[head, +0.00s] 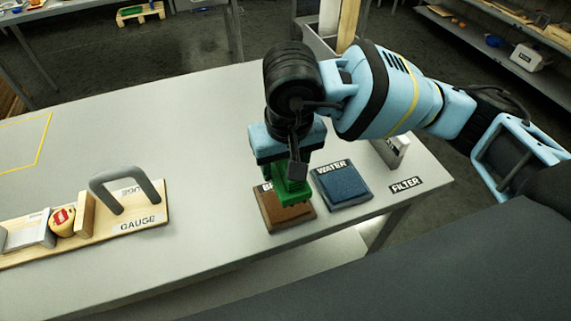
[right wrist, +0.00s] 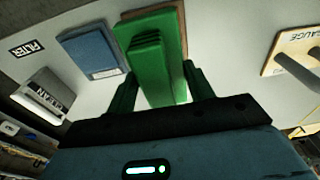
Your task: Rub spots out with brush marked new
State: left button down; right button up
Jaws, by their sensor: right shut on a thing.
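My right gripper (head: 290,178) points down over the right part of the table. It is shut on a green block-shaped thing (head: 292,190), which looks like a brush; no mark can be read on it. The green thing also shows between the fingers in the right wrist view (right wrist: 152,55). It is over a brown pad (head: 272,218) whose label starts with "B" and is partly hidden. I cannot tell whether it touches the pad. No cheese wheel with spots is clearly in view. My left gripper is not in view.
A blue pad (head: 343,188) marked WATER lies right of the brown pad, with a FILTER label (head: 406,185) beyond. A metal box (right wrist: 42,95) stands near it. A wooden GAUGE board (head: 150,212) with a grey arch lies left. The table (head: 200,130) between is clear.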

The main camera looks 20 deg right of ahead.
dwell(0.3)
jog(key=s+d+f, duration=0.1)
jog(key=d, duration=0.2)
jog(key=s+d+f, duration=0.1)
jog(key=d+f, duration=0.1)
jog(key=d, duration=0.1)
jog(key=s+d+f, duration=0.1)
jog(key=d, duration=0.2)
jog(key=shift+s+d+f, duration=0.25)
jog(key=shift+d+f, duration=0.05)
jog(key=shift+f, duration=0.05)
jog(key=shift+a, duration=0.2)
